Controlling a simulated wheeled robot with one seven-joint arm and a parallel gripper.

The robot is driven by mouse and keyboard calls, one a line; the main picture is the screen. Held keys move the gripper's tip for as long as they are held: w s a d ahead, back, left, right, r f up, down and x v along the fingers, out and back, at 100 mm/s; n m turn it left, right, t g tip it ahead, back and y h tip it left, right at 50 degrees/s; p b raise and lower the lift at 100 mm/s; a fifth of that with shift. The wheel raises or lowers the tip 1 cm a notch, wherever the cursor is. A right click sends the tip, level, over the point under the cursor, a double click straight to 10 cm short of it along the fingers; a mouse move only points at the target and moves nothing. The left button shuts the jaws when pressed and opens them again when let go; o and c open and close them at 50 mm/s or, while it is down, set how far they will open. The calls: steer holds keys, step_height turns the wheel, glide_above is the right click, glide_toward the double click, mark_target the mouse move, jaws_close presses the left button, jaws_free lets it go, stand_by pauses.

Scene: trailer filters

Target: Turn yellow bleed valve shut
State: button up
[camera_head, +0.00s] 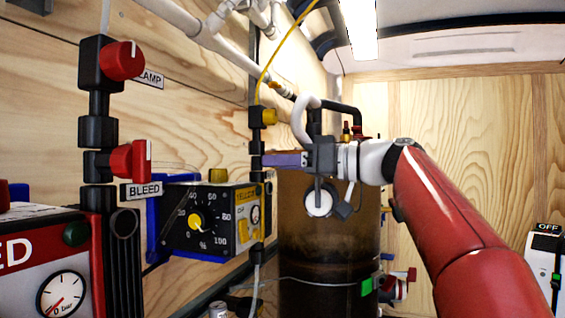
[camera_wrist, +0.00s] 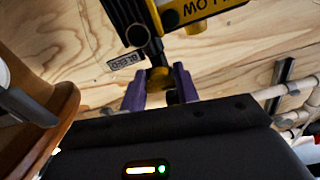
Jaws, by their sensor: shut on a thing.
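The yellow bleed valve knob (camera_wrist: 158,78) sits between my two purple fingers in the wrist view, beside a BLEED label (camera_wrist: 125,62). My gripper (camera_wrist: 160,88) is shut on this knob. In the head view my gripper (camera_head: 268,160) reaches left to the dark vertical pipe of the yellow unit, and its fingers hide the bleed knob. Another yellow knob (camera_head: 269,117) is higher on the same pipe. The exact angle of the held knob is hard to tell.
The yellow unit (camera_head: 247,195) is wall-mounted just below my gripper. A red clamp knob (camera_head: 122,60) and red bleed knob (camera_head: 130,160) stand at the left. A large brown cylinder (camera_head: 322,265) stands close behind my gripper. Pipes (camera_head: 205,35) run along the wall above.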

steer(key=o, duration=1)
steer(key=shift+d, duration=0.1)
steer(key=b+v, duration=0.1)
steer(key=v, duration=0.6)
steer(key=shift+s+d+r, duration=0.1)
steer(key=shift+s+d, duration=0.05)
steer(key=shift+d, duration=0.15)
